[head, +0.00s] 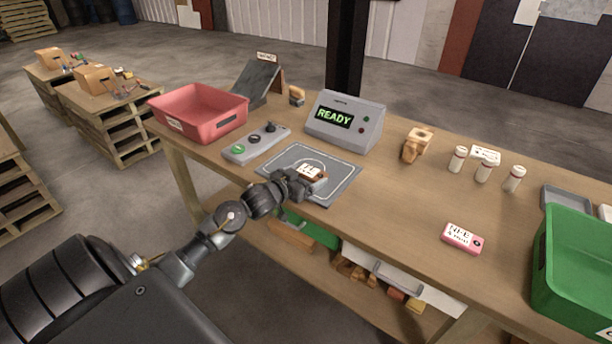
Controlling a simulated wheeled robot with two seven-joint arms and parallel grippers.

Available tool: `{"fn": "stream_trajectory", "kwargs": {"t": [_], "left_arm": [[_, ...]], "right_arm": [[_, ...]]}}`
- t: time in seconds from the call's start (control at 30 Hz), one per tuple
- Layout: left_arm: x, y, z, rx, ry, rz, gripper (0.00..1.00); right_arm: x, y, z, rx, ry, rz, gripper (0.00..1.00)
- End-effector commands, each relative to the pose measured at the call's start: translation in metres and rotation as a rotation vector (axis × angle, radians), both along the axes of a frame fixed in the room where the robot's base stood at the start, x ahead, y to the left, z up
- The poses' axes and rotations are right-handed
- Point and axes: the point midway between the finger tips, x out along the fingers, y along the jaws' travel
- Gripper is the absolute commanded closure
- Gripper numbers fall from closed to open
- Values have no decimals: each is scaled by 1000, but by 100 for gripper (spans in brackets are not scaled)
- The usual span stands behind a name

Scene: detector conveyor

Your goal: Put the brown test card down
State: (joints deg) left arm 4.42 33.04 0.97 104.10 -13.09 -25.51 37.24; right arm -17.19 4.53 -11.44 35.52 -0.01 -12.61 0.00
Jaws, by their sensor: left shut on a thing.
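The brown test card (314,172) is a small brown block with a white label on its top. It is in my left gripper (303,181), over the grey square mat (335,181) with a pale circle and border. My left gripper is shut on the card. I cannot tell whether the card touches the mat. The gripper hides part of the card and the mat's near left area. My right gripper is not in the head view.
A grey console (345,123) reading READY stands behind the mat. A button panel (257,143) and red bin (199,114) are to the left. A pink card (461,239), several white bottles and a green bin (575,262) are to the right.

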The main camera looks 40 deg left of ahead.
Motion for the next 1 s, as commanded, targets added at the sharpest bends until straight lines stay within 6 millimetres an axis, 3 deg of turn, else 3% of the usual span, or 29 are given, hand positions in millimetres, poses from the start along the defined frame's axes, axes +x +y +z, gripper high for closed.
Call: {"fn": "stream_trajectory", "kwargs": {"t": [0.3, 0.33, 0.4, 0.7, 0.87, 1.0], "left_arm": [[0, 0, -3, -1, -1, 0, 37], [0, 0, -3, 0, 0, 0, 9], [0, 0, -2, 0, 0, 0, 0], [0, 0, 2, 1, -1, 0, 0], [-24, 1, 4, 1, 1, -1, 0], [-54, 2, 10, 2, 2, -1, 0]], "right_arm": [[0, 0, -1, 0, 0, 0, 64], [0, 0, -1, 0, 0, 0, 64], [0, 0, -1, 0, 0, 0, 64], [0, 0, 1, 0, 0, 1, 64], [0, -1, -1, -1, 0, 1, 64], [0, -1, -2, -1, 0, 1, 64]]}}
